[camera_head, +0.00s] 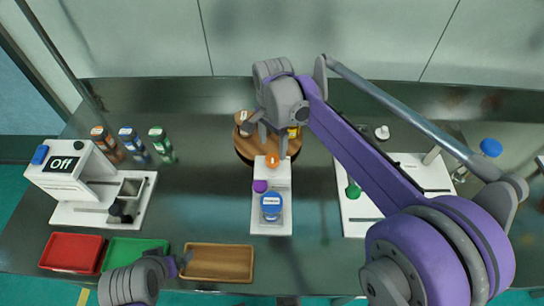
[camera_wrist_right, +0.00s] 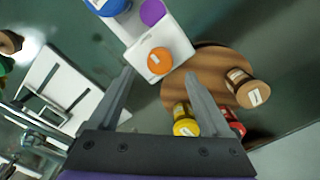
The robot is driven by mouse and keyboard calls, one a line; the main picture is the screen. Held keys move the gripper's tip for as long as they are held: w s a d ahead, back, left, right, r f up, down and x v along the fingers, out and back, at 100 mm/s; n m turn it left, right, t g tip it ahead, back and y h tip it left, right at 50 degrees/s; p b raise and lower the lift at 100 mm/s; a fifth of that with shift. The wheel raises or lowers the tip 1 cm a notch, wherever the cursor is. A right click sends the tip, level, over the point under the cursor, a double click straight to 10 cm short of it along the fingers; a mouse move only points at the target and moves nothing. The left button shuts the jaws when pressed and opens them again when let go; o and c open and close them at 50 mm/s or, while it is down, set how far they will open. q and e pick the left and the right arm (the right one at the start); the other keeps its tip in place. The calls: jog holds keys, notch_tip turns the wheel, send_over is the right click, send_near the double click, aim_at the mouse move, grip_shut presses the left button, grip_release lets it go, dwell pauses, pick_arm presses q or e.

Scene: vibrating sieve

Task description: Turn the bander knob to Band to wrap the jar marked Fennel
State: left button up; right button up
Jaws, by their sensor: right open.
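A white device (camera_head: 284,180) stands mid-table, with an orange knob (camera_head: 272,160), a purple knob (camera_head: 260,186) and a blue-lidded jar (camera_head: 271,205) on it. I cannot tell which knob is the bander's, and no label reading Fennel or Band is legible. My right gripper (camera_head: 270,143) is open, with its fingertips near the orange knob. In the right wrist view the orange knob (camera_wrist_right: 159,61) shows between and just beyond the open fingertips (camera_wrist_right: 159,73). Nothing is between the fingers. My left gripper (camera_head: 180,262) is at the bottom near the wooden tray; its jaws are unclear.
A round wooden stand (camera_wrist_right: 210,62) holds brown, yellow and red jars behind the device. A white machine (camera_head: 80,160) reading "Off" is at left, with several jars behind it. Red (camera_head: 70,252), green (camera_head: 122,247) and wooden trays (camera_head: 250,263) lie in front. A white board (camera_head: 353,222) is at right.

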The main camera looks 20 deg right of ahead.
aim_at(273, 158)
pick_arm(q)
jog(key=shift+f, duration=0.25)
pick_arm(e)
notch_tip(273, 158, down, 6)
grip_shut()
dwell(0.4)
